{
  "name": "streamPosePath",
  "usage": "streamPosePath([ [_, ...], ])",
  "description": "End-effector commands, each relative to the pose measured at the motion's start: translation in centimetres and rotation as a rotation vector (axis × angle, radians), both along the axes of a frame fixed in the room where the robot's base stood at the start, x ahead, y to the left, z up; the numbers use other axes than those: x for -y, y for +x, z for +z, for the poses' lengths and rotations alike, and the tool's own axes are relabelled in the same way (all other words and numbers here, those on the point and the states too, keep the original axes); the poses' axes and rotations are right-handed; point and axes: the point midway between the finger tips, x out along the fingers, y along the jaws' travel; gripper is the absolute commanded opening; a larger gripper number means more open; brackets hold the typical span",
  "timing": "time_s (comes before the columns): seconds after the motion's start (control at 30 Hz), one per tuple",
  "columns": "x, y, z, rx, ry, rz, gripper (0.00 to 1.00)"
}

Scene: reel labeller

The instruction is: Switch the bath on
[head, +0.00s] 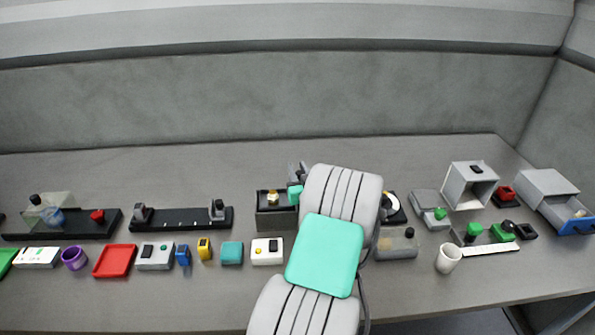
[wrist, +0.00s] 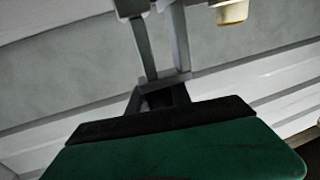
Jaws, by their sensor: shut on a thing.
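A dark open-topped box (head: 276,222), which may be the bath, stands at the back of the bench, left of my arm. A small cream and yellow piece (head: 272,198) shows over it; a cream knob (wrist: 232,12) hangs at the top of the wrist view. My gripper (head: 297,174) is at the box's back right, partly hidden behind my arm. In the wrist view my gripper (wrist: 148,8) has its narrow fingers close together, shut on a small grey part at the top edge. That part is mostly out of frame, and I cannot tell whether it belongs to the box.
A white box with yellow and black buttons (head: 267,252) stands in front of the dark box. A teal block (head: 232,253) is left of it. A black rail (head: 182,219) lies further left. A white cup (head: 448,259) and several devices stand right of my arm. The back of the bench is clear.

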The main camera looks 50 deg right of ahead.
Motion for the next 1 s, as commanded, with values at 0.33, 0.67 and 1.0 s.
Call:
streamPosePath([
  [0.33,-0.1,-0.1,-6.2,-0.004,0.003,-0.001,0.0],
  [0.67,-0.1,-0.1,-6.7,-0.006,0.007,-0.002,0.0],
  [1.0,-0.1,-0.1,-6.8,-0.007,0.009,-0.001,0.43],
])
